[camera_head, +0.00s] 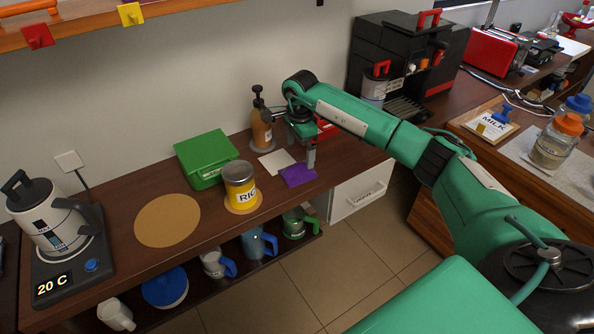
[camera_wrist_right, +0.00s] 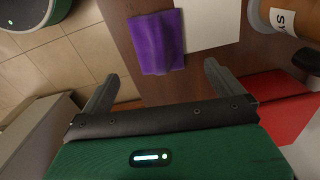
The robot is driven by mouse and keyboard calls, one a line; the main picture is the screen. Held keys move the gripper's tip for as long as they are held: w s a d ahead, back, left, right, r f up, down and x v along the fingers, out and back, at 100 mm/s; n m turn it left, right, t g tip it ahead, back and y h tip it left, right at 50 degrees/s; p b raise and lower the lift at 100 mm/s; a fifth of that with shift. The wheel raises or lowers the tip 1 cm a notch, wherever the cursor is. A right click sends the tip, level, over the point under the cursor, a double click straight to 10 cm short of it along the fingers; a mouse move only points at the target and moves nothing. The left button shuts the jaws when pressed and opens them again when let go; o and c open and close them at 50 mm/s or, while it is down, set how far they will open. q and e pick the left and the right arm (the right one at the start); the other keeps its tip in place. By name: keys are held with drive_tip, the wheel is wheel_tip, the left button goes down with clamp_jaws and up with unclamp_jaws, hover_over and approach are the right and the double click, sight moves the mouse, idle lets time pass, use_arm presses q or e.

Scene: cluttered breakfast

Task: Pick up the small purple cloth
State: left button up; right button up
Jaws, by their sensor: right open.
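The small purple cloth (camera_head: 298,175) lies flat on the brown counter, close to its front edge, beside a white sheet. In the right wrist view the purple cloth (camera_wrist_right: 157,42) shows at the upper middle, ahead of the fingertips and partly overhanging none of them. My right gripper (camera_head: 304,148) is above the counter just behind and above the cloth, pointing down. In the right wrist view its two fingers (camera_wrist_right: 160,80) are spread wide with nothing between them. The left gripper is not in either view.
A white sheet (camera_head: 276,162) lies beside the cloth. A brown pump bottle (camera_head: 261,130), a green box (camera_head: 206,157) and a yellow tin (camera_head: 240,190) stand to the left. A red object (camera_wrist_right: 280,110) lies to the right in the wrist view. A black coffee machine (camera_head: 400,60) stands behind.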

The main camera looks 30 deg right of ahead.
sight(298, 164)
drive_tip(key=shift+w+f, duration=0.1)
drive_tip(key=shift+f, duration=0.85)
drive_tip(key=shift+a+f+p, duration=0.2)
drive_tip(key=shift+f, duration=1.15)
drive_tip(key=shift+a+f+p, duration=0.2)
drive_tip(key=shift+f, duration=1.15)
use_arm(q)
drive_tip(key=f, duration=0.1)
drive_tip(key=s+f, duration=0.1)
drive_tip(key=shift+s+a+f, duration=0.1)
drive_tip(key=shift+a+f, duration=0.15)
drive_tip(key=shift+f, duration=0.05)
use_arm(e)
drive_tip(key=shift+c, duration=0.5)
drive_tip(key=c, duration=1)
